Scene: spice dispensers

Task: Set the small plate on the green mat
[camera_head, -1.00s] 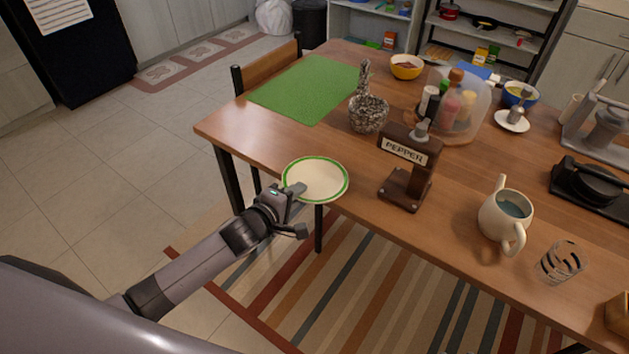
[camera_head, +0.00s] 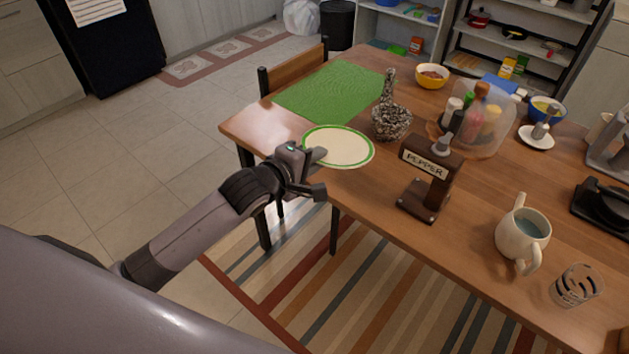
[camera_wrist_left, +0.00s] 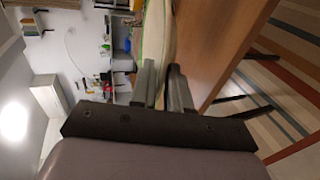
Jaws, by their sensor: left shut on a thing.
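The small plate (camera_head: 340,147) is cream with a green rim. My left gripper (camera_head: 316,156) is shut on its near left edge and holds it at the table's front left edge, apart from the mat. Whether the plate touches the table I cannot tell. In the left wrist view the left gripper's fingers (camera_wrist_left: 166,88) meet the plate's edge (camera_wrist_left: 156,38), seen nearly edge-on. The green mat (camera_head: 332,92) lies flat at the table's far left corner, beyond the plate, and looks bare. My right gripper is not in view.
A patterned bottle (camera_head: 391,116) stands right of the plate and mat. A wooden pepper dispenser (camera_head: 428,180) stands to the right of the plate. Farther right are a mug (camera_head: 522,238), a glass (camera_head: 577,286) and a clear dome (camera_head: 480,120). A chair (camera_head: 293,72) stands behind the mat.

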